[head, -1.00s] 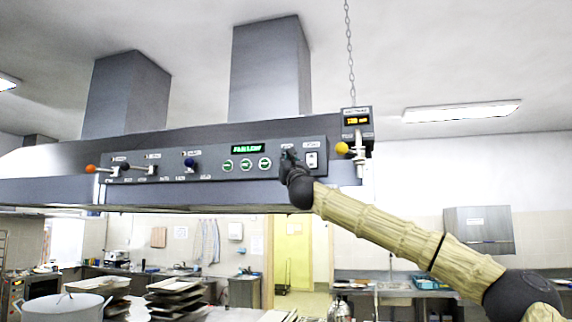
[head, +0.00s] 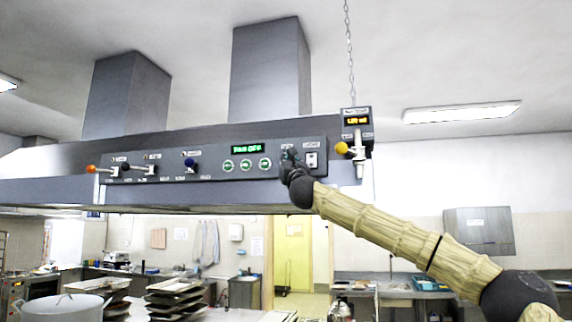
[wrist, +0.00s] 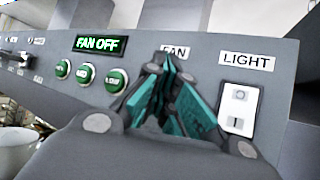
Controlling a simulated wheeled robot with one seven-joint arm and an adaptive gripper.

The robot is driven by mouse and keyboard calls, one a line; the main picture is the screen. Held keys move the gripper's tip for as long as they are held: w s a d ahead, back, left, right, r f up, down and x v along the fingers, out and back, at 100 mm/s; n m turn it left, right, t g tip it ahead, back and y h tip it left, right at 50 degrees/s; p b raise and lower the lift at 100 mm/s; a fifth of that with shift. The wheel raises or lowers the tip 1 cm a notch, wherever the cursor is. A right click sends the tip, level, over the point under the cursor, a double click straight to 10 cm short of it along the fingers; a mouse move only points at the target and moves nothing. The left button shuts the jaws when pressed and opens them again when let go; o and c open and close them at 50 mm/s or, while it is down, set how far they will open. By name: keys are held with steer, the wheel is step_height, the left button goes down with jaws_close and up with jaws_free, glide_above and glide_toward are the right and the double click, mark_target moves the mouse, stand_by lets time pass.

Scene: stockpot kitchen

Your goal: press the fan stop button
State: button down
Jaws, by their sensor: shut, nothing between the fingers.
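The hood's control panel (head: 215,165) runs along its front edge. In the wrist view the green display (wrist: 101,44) reads FAN OFF. Left of my gripper are three round green buttons, the nearest one (wrist: 116,81) close beside it. My gripper (wrist: 168,62) is shut and empty, its teal-lined fingers pointing at the panel just below the FAN label (wrist: 175,51). The fingers hide whatever is under that label, so the stop button does not show. In the head view my gripper (head: 289,154) is at the panel's right part; I cannot tell whether it touches.
A white LIGHT switch (wrist: 237,105) is right of my gripper. A small box with an orange display (head: 356,121) and a yellow-knobbed lever (head: 342,148) are further right. Levers with orange (head: 91,169) and blue (head: 190,163) knobs stick out at left. A large pot (head: 62,306) stands below.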

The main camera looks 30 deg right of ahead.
steer(key=shift+s+f, duration=0.1)
steer(key=shift+s+a+b, duration=0.45)
steer(key=shift+a+b, duration=0.15)
steer(key=shift+b, duration=0.2)
steer(key=s+a+b, duration=0.3)
steer(key=shift+s+a, duration=0.15)
steer(key=shift+a, duration=0.25)
stand_by(0.3)
stand_by(0.7)
